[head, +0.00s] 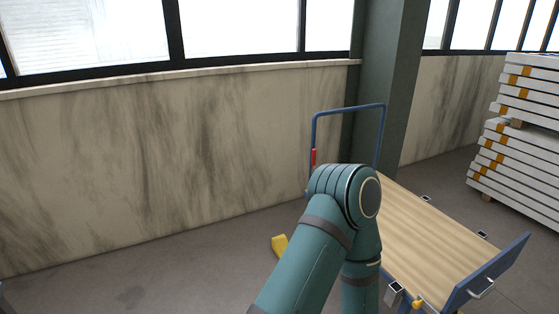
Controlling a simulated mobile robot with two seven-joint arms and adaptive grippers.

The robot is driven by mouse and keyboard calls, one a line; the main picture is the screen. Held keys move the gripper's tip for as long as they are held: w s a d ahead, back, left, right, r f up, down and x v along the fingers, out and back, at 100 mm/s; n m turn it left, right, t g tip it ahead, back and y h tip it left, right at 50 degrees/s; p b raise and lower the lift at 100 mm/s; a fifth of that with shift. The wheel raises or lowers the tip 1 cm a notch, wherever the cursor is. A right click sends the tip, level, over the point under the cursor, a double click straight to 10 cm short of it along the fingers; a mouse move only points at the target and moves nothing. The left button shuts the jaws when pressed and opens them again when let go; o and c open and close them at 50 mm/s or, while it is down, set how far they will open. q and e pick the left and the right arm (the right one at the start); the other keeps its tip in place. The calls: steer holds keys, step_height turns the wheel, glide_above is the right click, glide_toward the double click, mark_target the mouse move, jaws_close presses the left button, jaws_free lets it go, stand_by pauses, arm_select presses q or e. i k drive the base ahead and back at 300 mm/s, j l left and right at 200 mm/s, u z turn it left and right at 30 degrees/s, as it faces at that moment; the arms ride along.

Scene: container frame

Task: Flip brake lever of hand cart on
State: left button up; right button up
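The hand cart has a light wooden deck (425,235) and a tall blue push handle (345,109) at its far end. A small upright red piece (313,157) sits on the handle's left post; it looks like the brake lever, but it is too small to tell its exact position. One of my teal arms rises from the bottom centre and bends in front of the cart, hiding the deck's left edge and the handle's lower left part. Neither gripper shows in the head view.
A yellow block-like thing (280,245) is on the floor left of my arm. A blue end panel (486,272) stands at the cart's near right end. White stacked slabs (515,160) stand at right.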

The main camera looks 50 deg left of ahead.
mark_target(313, 159)
steer(key=j+u, duration=0.15)
steer(key=u, duration=0.25)
steer(key=j+u, duration=0.1)
steer(key=u, duration=0.25)
steer(key=i+j+u, duration=0.1)
steer(key=u, duration=0.3)
steer(key=i+j, duration=0.95)
steer(key=j, duration=0.15)
